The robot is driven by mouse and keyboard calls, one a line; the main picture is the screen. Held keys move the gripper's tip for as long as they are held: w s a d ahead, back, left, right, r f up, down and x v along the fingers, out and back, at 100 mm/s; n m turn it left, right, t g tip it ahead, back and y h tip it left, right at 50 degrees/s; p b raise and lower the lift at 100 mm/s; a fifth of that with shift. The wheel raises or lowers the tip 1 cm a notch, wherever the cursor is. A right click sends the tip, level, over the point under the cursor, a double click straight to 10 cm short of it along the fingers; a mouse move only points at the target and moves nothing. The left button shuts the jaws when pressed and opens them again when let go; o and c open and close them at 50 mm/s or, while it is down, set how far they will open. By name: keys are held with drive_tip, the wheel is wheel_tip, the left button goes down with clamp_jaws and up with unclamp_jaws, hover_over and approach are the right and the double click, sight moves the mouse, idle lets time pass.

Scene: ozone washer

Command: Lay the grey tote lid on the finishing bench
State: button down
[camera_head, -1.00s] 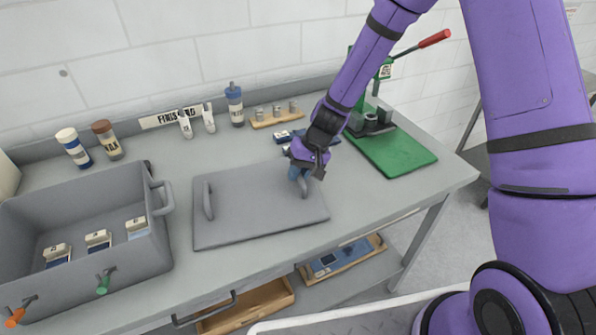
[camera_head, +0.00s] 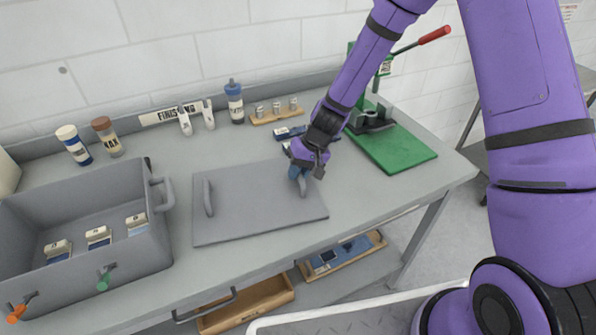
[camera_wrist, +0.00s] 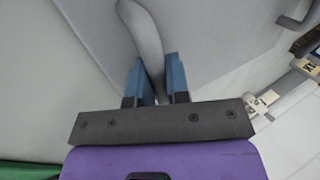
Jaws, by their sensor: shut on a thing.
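The grey tote lid (camera_head: 252,212) is a flat panel with two raised handles, lying on or just above the grey finishing bench (camera_head: 372,207), right of the tote. I cannot tell whether a small gap is under it. My gripper (camera_head: 302,178) is at the lid's right handle. In the wrist view, the blue fingers of my gripper (camera_wrist: 155,82) are on both sides of that curved grey handle (camera_wrist: 142,35) and shut on it. The lid's left handle (camera_head: 208,198) is free.
The open grey tote (camera_head: 158,245) with several labelled packets stands at the left. A green press base (camera_head: 400,152) is at the right. Bottles, a small wooden rack (camera_head: 277,116) and blue items (camera_head: 290,132) are along the back. Bare bench lies right of the lid.

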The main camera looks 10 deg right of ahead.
drive_tip(key=shift+s+d+f, duration=0.1)
drive_tip(key=shift+s+f, duration=0.1)
drive_tip(key=shift+f, duration=0.45)
drive_tip(key=c, duration=1)
unclamp_jaws()
drive_tip(key=shift+w, duration=0.1)
